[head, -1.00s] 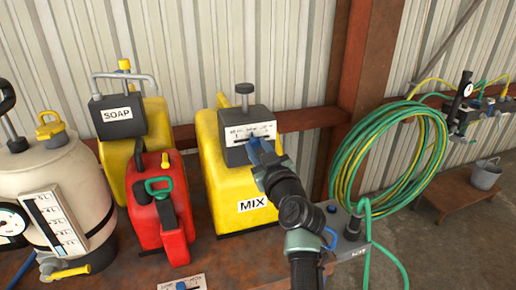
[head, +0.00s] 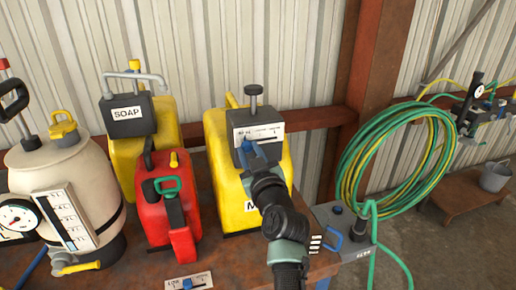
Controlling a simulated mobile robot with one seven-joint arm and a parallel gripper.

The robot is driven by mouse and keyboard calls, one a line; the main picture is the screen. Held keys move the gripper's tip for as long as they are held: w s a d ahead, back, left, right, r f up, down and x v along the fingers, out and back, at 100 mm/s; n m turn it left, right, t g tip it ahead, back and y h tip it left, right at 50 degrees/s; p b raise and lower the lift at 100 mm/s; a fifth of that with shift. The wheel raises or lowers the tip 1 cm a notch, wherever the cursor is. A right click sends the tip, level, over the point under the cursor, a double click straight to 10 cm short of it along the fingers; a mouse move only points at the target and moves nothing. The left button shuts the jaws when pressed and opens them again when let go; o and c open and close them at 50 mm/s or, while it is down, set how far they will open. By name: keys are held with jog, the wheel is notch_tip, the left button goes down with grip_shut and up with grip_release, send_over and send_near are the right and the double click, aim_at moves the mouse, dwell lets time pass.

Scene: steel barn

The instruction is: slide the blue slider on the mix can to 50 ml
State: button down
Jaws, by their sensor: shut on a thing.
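The yellow mix can (head: 222,165) stands on the bench with a dark dispenser head and a black knob on top. Its white scale plate (head: 270,131) faces me; the markings are too small to read. My gripper (head: 246,147) reaches up to the left part of this plate and is shut on the blue slider (head: 244,143). The fingers cover most of the slider, so its exact mark cannot be told. My arm hides much of the MIX label on the can's front.
A red can (head: 155,208), a yellow soap can (head: 122,152) and a cream tank (head: 65,180) stand to the left. A small scale plate (head: 190,283) with a blue piece lies at the bench front. A grey box (head: 345,238) and coiled hoses (head: 350,185) are right.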

jog(key=shift+a, duration=0.25)
jog(key=c, duration=0.6)
grip_release()
jog(key=shift+s+a, duration=0.1)
jog(key=shift+s+d, duration=0.35)
jog(key=shift+s, duration=0.1)
jog(key=b+v, duration=0.3)
jog(key=v, duration=0.8)
jog(key=shift+s, duration=0.4)
